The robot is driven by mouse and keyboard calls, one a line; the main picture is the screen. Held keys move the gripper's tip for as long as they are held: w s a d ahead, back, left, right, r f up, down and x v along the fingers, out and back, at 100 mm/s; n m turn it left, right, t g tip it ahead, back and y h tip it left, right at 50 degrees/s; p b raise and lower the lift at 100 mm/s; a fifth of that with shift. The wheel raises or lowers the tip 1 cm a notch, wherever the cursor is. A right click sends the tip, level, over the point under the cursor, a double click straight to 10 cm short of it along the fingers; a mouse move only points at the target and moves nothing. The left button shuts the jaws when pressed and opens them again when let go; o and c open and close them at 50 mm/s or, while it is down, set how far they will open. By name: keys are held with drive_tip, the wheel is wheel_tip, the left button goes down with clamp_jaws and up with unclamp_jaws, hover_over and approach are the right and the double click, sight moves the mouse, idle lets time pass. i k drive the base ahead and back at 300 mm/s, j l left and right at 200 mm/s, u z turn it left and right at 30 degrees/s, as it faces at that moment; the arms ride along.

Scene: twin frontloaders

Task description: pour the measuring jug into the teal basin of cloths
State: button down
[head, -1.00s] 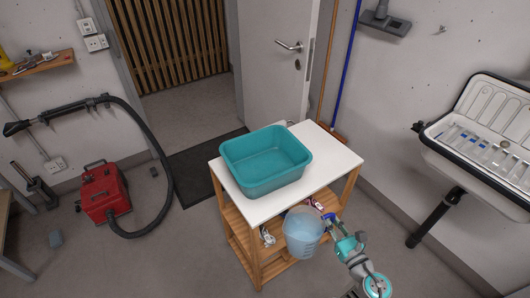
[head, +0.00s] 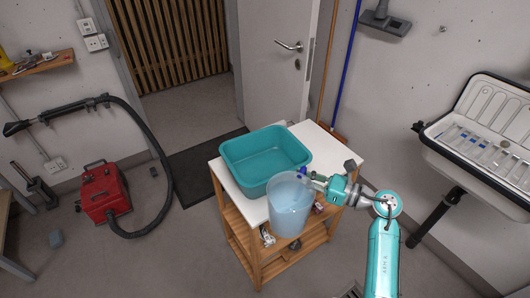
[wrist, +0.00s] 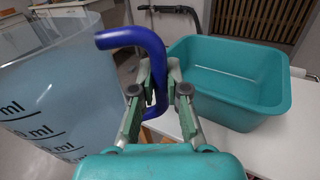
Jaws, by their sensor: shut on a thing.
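The teal basin (head: 262,168) stands on the white top of a wooden trolley; in the wrist view (wrist: 232,75) its inside looks empty, with no cloths visible. The measuring jug (head: 290,207) is a clear bluish container with a blue handle. My gripper (head: 312,178) is shut on the jug's blue handle (wrist: 150,52). In the wrist view the jug (wrist: 55,90) is at the left with dark ml marks, and the basin is at the right. The jug looks upright, in front of the basin in the head view. I cannot tell how full it is.
The trolley's white top (head: 325,150) is bare to the right of the basin. Small items lie on its lower shelf. A red vacuum (head: 104,192) with a black hose stands at the left.

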sight(253, 158)
drive_tip(key=i, duration=1.5)
